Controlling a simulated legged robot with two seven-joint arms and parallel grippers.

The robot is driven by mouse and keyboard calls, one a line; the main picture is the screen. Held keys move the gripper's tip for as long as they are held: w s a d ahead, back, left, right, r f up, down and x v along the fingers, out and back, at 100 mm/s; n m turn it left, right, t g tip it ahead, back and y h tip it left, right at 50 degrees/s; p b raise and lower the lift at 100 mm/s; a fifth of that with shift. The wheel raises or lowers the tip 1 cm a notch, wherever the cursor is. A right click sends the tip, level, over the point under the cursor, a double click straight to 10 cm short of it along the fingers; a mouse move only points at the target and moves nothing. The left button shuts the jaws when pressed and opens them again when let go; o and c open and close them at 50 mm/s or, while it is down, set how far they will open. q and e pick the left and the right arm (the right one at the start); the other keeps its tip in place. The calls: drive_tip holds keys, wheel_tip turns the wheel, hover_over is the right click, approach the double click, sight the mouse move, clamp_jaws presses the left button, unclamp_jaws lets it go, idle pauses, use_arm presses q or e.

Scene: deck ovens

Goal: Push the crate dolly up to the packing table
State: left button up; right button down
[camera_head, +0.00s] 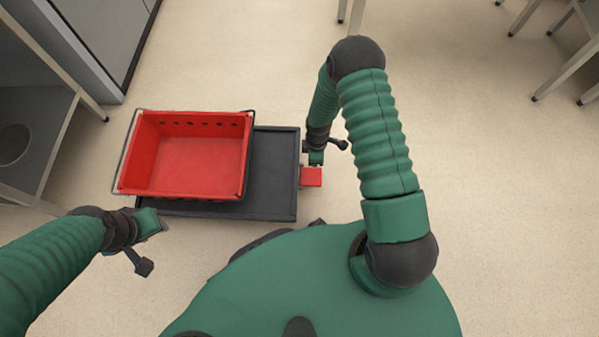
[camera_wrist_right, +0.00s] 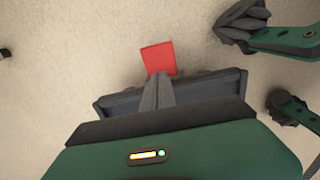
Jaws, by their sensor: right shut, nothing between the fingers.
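The crate dolly (camera_head: 275,172) is a low black platform on the floor in front of me. An open, empty red crate (camera_head: 190,165) sits on its left part. A small red block (camera_head: 311,177) is at the dolly's right edge; it also shows in the right wrist view (camera_wrist_right: 158,57). My right gripper (camera_head: 316,164) is shut and empty, pointing down at this block. I cannot tell if the fingertips touch it. My left gripper (camera_head: 158,222) is near the dolly's near left corner; its finger opening is unclear. I cannot tell which furniture is the packing table.
A grey metal frame with a shelf (camera_head: 40,130) stands at the left, close to the crate. A grey cabinet (camera_head: 105,35) is at the upper left. Metal table legs (camera_head: 565,70) show at the upper right.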

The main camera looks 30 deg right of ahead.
wheel_tip(320, 180, down, 11)
drive_tip(key=b, duration=0.7)
drive_tip(key=shift+f, duration=0.1)
drive_tip(key=w+a, duration=0.1)
drive_tip(key=a+b, duration=0.1)
drive_tip(key=shift+w+a+r+b, duration=0.3)
drive_tip(key=shift+w+a+r, duration=0.05)
drive_tip(key=shift+a, duration=0.05)
drive_tip(key=shift+w+a+r, duration=0.1)
drive_tip(key=shift+a+r, duration=0.05)
drive_tip(key=shift+a, duration=0.15)
drive_tip(key=shift+a+r, duration=0.1)
